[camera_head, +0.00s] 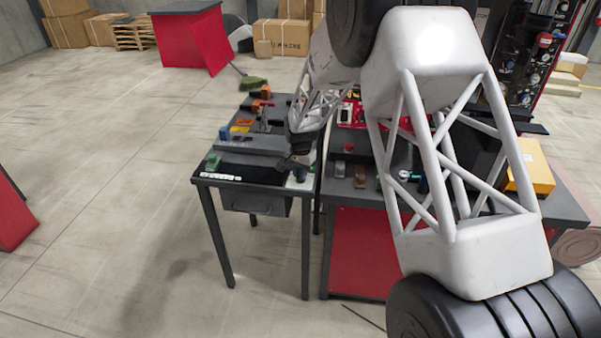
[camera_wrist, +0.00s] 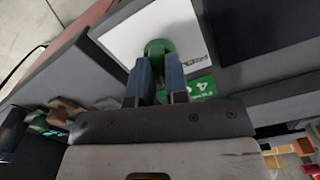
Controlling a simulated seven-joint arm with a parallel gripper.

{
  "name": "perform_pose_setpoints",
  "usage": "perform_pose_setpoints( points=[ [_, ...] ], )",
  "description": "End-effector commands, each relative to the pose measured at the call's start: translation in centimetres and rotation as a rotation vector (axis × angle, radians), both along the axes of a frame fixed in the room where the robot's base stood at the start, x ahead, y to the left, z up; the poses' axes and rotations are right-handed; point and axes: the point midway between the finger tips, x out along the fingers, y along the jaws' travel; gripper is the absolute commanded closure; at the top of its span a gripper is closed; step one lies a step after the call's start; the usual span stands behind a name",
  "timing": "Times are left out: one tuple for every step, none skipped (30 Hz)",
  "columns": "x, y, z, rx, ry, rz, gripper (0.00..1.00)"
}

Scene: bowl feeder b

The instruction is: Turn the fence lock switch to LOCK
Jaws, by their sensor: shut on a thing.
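In the wrist view a round green knob (camera_wrist: 157,48) stands on a white plate (camera_wrist: 128,30) with small dark lettering that I cannot read for sure. It appears to be the fence lock switch. My gripper (camera_wrist: 159,68) has its two blue-grey fingers on either side of the knob, shut on it. The fingers hide the knob's near side, and I cannot tell which position it points to.
A green label with a 4 (camera_wrist: 202,88) lies beside the plate. In the head view a green block (camera_head: 213,161) and several orange parts sit on the small table. A red-fronted workbench (camera_head: 355,250) stands close on the right. Open floor lies to the left.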

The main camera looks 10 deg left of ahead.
Motion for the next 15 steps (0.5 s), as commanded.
perform_pose_setpoints(
  points=[
    [0.03,0.01,0.11,0.001,-0.001,-0.041,1.0],
    [0.01,0.01,0.1,0.001,-0.001,-0.069,1.0],
    [0.01,0.01,0.1,0.001,-0.001,-0.106,1.0],
    [0.01,0.01,0.11,0.001,-0.001,-0.134,1.0],
    [0.02,0.0,0.12,0.001,-0.001,-0.161,1.0],
    [0.03,0.01,0.12,0.001,-0.001,-0.196,1.0],
    [0.03,0.01,0.11,0.001,-0.001,-0.221,1.0],
    [0.03,0.01,0.09,0.001,-0.001,-0.246,1.0],
    [0.03,0.01,0.08,0.001,-0.001,-0.276,1.0],
    [0.03,0.01,0.07,0.001,-0.001,-0.297,1.0],
    [0.03,0.01,0.07,0.001,-0.001,-0.318,1.0],
    [0.04,0.02,0.08,0.001,-0.001,-0.344,1.0],
    [0.04,0.02,0.09,0.001,-0.001,-0.361,1.0],
    [0.05,0.02,0.1,0.001,-0.001,-0.377,1.0],
    [0.05,0.02,0.11,0.001,-0.001,-0.397,1.0]
  ],
)
